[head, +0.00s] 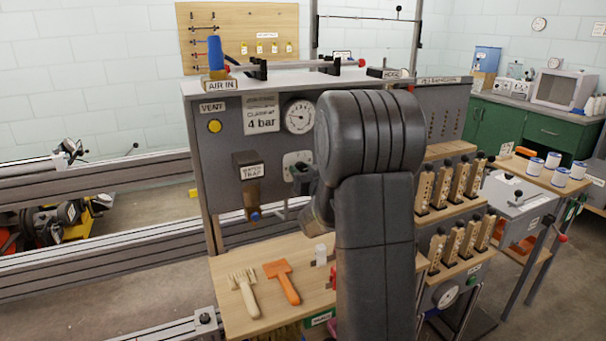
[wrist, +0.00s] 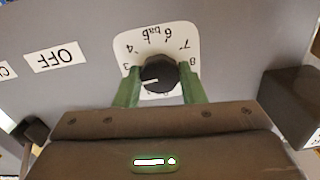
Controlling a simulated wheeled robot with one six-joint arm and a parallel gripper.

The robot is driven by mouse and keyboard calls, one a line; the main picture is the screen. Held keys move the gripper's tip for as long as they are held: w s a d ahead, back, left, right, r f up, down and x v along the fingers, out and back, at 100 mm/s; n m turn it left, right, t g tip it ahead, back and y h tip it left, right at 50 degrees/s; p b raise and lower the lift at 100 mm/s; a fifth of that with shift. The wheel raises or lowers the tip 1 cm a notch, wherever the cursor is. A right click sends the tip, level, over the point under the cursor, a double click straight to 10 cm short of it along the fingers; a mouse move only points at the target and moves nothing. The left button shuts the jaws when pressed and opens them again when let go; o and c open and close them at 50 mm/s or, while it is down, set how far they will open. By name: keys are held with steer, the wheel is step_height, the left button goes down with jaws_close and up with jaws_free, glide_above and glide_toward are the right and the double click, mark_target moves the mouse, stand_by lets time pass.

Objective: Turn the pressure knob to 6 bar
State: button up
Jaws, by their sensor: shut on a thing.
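The black pressure knob (wrist: 160,73) sits on a white dial plate (wrist: 126,47) with figures around it, seen upside down in the wrist view. Its white line points to picture left, near or just below the 3; the 6 is at the top of the plate. My gripper (wrist: 160,82) has its green fingers on both sides of the knob, shut on it. In the head view the dial plate (head: 291,160) shows on the grey panel, partly hidden by my gripper (head: 303,175). A round gauge (head: 298,116) sits above; its reading is too small to tell.
A "4 bar" sign (head: 262,116), a yellow vent button (head: 215,126) and a water trap (head: 250,172) are on the panel to the left. A dark block (wrist: 290,105) stands right of the knob.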

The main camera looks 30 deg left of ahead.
steer(key=m, duration=0.5)
steer(key=shift+m, duration=0.3)
steer(key=m+p, duration=0.1)
steer(key=m, duration=0.5)
steer(key=m+p, duration=0.1)
steer(key=m, duration=0.5)
steer(key=shift+m, duration=0.3)
steer(key=shift+m+p, duration=0.8)
steer(key=shift+m, duration=1.8)
steer(key=shift+f, duration=0.1)
steer(key=o, duration=1)
